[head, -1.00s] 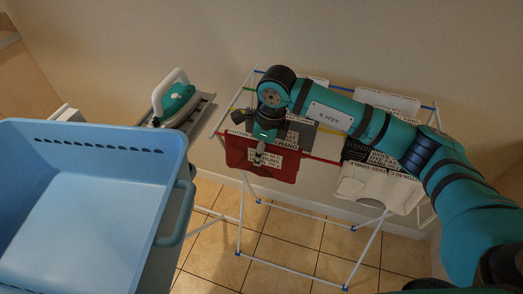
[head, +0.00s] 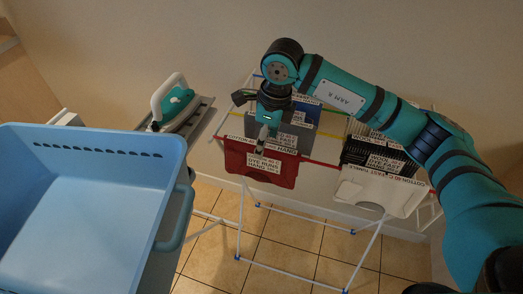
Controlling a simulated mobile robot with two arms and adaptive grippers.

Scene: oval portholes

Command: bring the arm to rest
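My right arm, teal with black bands, comes in from the right and reaches over a white drying rack (head: 240,215). Its gripper (head: 265,138) points down in front of the hanging items at the rack's left part. The fingers are small and dark here, and I cannot tell whether they are open or shut. No held item can be made out. My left gripper is not in view.
On the rack hang a red item (head: 285,173), a grey one (head: 303,118), a black one (head: 352,152) and a white one (head: 375,192), with printed labels. A blue basket (head: 90,210) stands at left.

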